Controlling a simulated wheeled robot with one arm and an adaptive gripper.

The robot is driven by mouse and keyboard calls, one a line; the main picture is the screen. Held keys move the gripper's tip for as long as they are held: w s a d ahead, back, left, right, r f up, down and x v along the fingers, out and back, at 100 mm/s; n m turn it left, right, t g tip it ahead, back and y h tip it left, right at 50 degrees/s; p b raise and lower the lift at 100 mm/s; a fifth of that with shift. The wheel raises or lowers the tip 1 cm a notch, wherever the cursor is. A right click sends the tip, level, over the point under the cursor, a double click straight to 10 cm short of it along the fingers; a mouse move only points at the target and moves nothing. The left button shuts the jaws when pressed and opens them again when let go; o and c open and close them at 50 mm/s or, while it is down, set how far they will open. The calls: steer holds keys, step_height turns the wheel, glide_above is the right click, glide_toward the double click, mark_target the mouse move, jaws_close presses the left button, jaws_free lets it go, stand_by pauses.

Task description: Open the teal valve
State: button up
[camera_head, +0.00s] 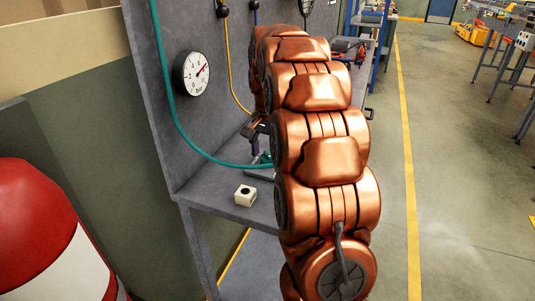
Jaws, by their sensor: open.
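A teal hose (180,118) hangs down the grey back panel and curves right to a small teal fitting (265,158) low on the bench. This fitting may be the teal valve; my copper arm partly hides it, and its handle position cannot be made out. My gripper (257,132) shows as a small dark shape at the left edge of my arm, just above the teal fitting. It is open, and I see nothing held in it. Whether it touches the fitting cannot be told.
A round gauge (192,74) with a red needle is on the panel. A small cream box with a black button (245,195) sits at the bench's front. A yellow hose (228,70) hangs right of the gauge. A red-and-white rounded object (40,235) is at lower left.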

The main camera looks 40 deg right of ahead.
mark_target(267, 154)
step_height(267, 154, up, 12)
steer(key=shift+f, duration=0.2)
stand_by(0.5)
stand_by(0.4)
steer(key=s+a+n+g+p, duration=0.1)
steer(key=s+a+n+p, duration=0.5)
steer(key=s+a, duration=0.9)
steer(key=s+a+f+n+p, duration=0.1)
steer(key=s+a+f+n, duration=0.2)
steer(key=s, duration=0.5)
steer(key=s+a+f+n+p, duration=0.2)
steer(key=s+a+f+n, duration=0.2)
steer(key=s+a, duration=0.2)
steer(key=shift+s+f+g+p, duration=0.3)
steer(key=shift+s+g, duration=0.1)
steer(key=shift+s, duration=0.85)
